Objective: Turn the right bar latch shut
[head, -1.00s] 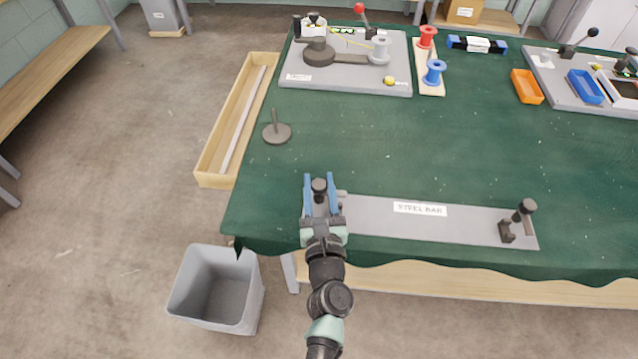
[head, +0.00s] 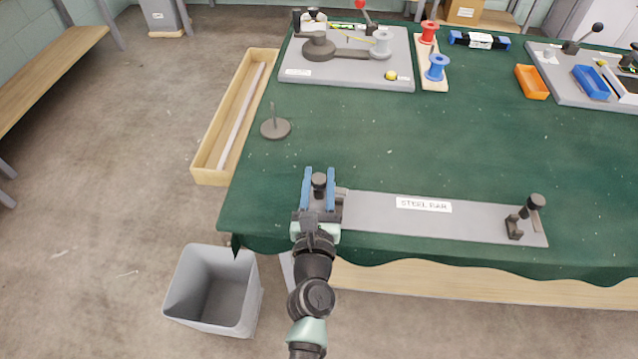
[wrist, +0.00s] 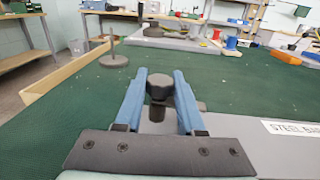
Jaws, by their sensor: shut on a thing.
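The grey steel bar plate (head: 385,212) lies along the table's near edge. At its right end stands a latch (head: 525,217) with a black knob on a tilted arm, apart from my gripper. At its left end stands another latch with a black knob (head: 319,181). In the wrist view the knob (wrist: 159,88) shows between the fingers (wrist: 158,95). The lower part of this latch is partly hidden by my gripper.
A round base with an upright pin (head: 275,128) stands left on the green cloth. A long wooden tray (head: 207,166) lies along the left edge, and a grey bin (head: 185,285) stands on the floor. A winding fixture (head: 345,75) is at the back. The cloth's middle is clear.

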